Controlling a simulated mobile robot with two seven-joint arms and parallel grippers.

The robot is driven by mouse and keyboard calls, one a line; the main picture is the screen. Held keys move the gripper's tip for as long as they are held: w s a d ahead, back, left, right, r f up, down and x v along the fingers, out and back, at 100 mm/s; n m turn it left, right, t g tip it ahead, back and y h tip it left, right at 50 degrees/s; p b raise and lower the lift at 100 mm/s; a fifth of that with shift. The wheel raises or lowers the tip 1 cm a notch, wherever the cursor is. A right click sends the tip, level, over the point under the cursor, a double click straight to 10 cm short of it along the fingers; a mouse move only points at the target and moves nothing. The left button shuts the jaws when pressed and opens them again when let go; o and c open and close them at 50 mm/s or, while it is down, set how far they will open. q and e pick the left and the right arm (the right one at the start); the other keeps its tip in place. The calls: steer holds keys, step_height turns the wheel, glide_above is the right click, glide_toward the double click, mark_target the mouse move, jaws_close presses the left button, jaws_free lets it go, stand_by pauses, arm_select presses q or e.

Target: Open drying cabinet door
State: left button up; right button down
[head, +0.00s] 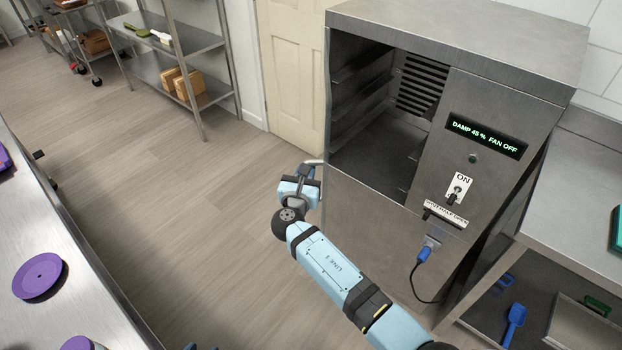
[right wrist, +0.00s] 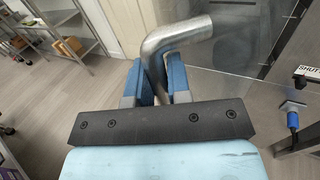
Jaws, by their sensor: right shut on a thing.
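The drying cabinet (head: 485,185) is a steel box at the right of the head view. Its dark inside with side rails and a vent shows through the front. I cannot tell whether a clear door pane covers this front or stands ajar. A bent metal handle (head: 312,163) sticks out at the cabinet's left front edge. My right gripper (head: 303,180) is shut on this handle. In the right wrist view, the blue fingers (right wrist: 158,84) close around the lower leg of the handle (right wrist: 180,36). My left gripper is not in view.
A display (head: 487,136) reads "DAMP 45 % FAN OFF", above an ON switch (head: 458,190) and a blue plug (head: 424,253). A steel counter (head: 75,305) with a purple lid (head: 40,276) stands at left. The floor (head: 185,190) between counter and cabinet is clear. Shelving (head: 185,55) stands behind.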

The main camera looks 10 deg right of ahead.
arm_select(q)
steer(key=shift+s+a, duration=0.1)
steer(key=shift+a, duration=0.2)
arm_select(e)
steer(key=shift+w+a, duration=0.2)
steer(key=shift+a, duration=0.25)
steer(key=c, duration=1.1)
jaws_free()
